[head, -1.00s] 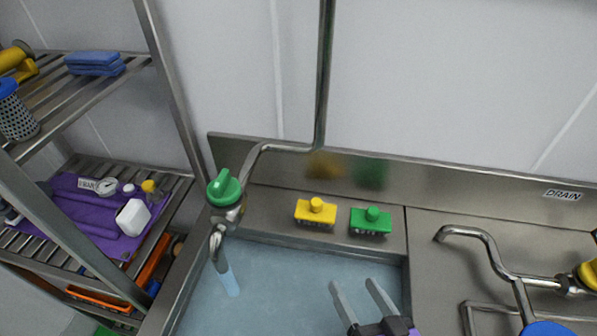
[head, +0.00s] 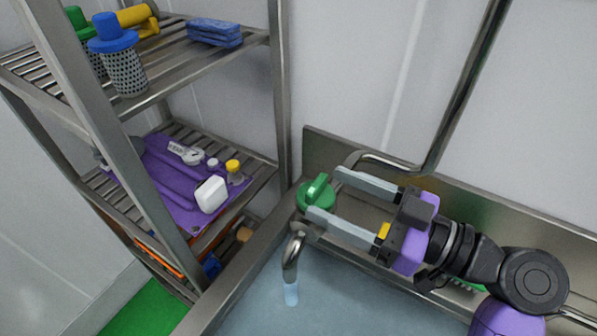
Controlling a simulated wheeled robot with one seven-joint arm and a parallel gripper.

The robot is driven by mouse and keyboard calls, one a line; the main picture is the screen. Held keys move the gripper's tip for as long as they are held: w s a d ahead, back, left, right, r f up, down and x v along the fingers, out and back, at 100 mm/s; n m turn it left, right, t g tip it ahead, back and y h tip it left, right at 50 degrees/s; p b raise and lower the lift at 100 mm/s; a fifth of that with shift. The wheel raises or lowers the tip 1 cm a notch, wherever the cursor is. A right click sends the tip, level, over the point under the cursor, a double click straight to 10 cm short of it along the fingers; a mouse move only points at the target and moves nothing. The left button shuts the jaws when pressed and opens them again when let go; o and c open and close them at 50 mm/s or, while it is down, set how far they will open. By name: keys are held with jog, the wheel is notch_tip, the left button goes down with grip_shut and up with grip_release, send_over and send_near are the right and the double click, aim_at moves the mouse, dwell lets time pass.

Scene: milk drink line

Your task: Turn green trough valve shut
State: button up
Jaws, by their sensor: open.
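The green trough valve (head: 315,196) is a round knob with a raised bar handle, on top of the metal tap at the trough's back left corner. The tap's spout (head: 293,256) points down and a short stream of water (head: 291,294) comes from it into the trough. My gripper (head: 322,194) is open and comes in from the right. Its two long grey fingertips reach the knob's right side, one towards the back and one towards the front. I cannot tell whether they touch it.
The trough (head: 370,300) holds bluish water. A pipe (head: 466,95) runs up the wall.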

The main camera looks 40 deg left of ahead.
aim_at(313, 186)
jog(key=p+x, duration=0.1)
jog(key=x, duration=0.6)
jog(key=shift+c, duration=0.5)
jog(key=shift+d, duration=0.1)
jog(key=c, duration=1.3)
jog(key=shift+o, duration=0.2)
jog(key=shift+w, duration=0.1)
